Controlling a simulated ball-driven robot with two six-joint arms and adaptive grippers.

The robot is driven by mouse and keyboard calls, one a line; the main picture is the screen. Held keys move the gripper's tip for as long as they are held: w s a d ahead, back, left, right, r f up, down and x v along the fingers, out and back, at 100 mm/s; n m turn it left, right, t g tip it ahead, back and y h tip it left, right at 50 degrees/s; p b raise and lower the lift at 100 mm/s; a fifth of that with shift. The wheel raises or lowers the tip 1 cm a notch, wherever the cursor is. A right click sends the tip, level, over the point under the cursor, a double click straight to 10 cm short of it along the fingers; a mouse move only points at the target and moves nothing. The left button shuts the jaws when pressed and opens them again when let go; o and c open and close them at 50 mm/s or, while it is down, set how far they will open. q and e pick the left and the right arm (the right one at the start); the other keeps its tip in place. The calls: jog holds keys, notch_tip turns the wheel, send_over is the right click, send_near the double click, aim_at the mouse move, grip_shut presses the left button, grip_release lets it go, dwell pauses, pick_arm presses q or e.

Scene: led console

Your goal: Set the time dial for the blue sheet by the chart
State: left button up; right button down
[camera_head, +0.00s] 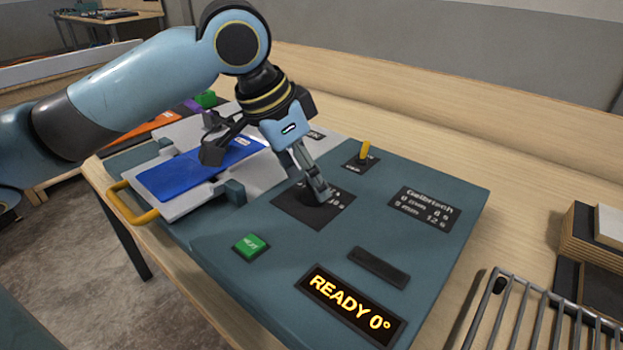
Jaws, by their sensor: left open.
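The blue sheet (190,171) lies flat on a pale tray (165,205) at the left of the teal console (310,258). My left gripper (268,173) is open above the console. One finger hangs over the sheet's right end, and the other points down at the dark dial plate (290,208). This finger and its tip hide most of the dial, so its setting cannot be read and contact cannot be told. The chart (425,208) is a dark label with rows of mm and seconds on the console's right. My right gripper is not in view.
The display (352,306) reads "READY 0°". A green button (250,246), a yellow lever (364,151) and a dark slot (379,267) are on the console. The tray has a yellow handle (131,205). A wire rack (540,318) and stacked boards (590,238) stand at right.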

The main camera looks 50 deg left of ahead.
pick_arm(q)
jog(key=shift+x, duration=0.9)
jog(key=shift+c, duration=0.3)
jog(key=c, duration=1.1)
